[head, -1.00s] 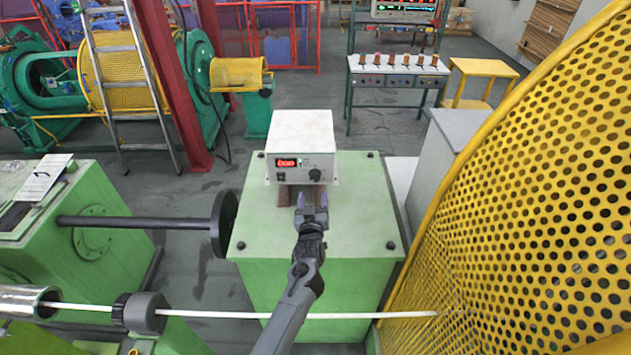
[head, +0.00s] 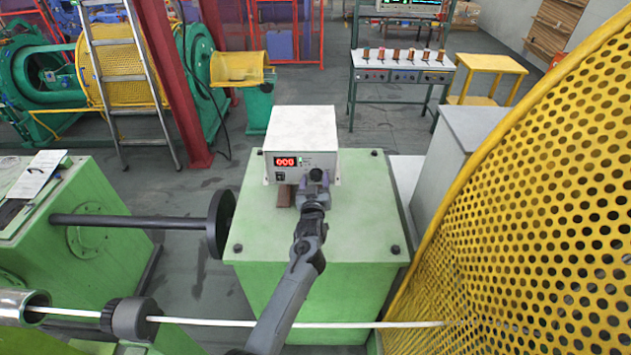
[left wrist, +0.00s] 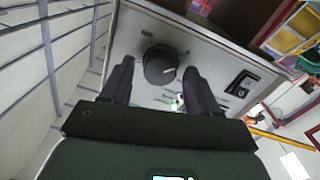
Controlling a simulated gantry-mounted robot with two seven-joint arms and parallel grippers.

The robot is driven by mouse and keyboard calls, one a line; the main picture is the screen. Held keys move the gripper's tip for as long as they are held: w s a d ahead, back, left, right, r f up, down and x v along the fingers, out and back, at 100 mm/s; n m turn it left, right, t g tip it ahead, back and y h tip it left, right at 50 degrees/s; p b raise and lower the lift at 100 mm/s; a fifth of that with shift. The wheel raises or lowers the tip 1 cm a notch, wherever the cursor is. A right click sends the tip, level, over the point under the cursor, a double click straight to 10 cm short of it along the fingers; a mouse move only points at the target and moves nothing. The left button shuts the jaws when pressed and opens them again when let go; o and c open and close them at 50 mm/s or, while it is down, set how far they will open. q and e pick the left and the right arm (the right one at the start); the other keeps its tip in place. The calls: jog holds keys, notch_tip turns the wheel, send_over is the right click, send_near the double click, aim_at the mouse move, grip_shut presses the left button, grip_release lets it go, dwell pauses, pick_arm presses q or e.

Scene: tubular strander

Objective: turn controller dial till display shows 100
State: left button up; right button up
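The controller (head: 303,133) is a white box standing on a green cabinet. Its red display (head: 286,161) seems to read 000. The black dial (head: 316,174) is at the lower right of its front panel. In the left wrist view the dial (left wrist: 160,66) has a white pointer mark. My left gripper (head: 314,186) is open just in front of the dial. In the left wrist view its two fingers (left wrist: 155,83) stand apart on either side of the dial, with gaps, not visibly touching it. My right gripper is not in view.
A yellow perforated guard (head: 540,190) rises close on the right. A black disc on a shaft (head: 221,223) stands to the left. A white rod (head: 220,322) runs across the front.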

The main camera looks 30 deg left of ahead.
pick_arm(q)
jog(key=c, duration=0.9)
jog(key=shift+m, duration=0.3)
jog(key=shift+r+m+p, duration=0.1)
jog(key=shift+m+p, duration=0.25)
jog(key=shift+m, duration=0.55)
jog(key=m+p, duration=0.1)
jog(key=m, duration=0.3)
jog(key=m+p, duration=0.1)
jog(key=m, duration=0.2)
jog(key=shift+d+m+g, duration=0.1)
jog(key=shift+m+g, duration=0.2)
jog(key=shift+w+m+p, duration=0.1)
jog(key=shift+m+p, duration=0.3)
jog(key=shift+m, duration=1.1)
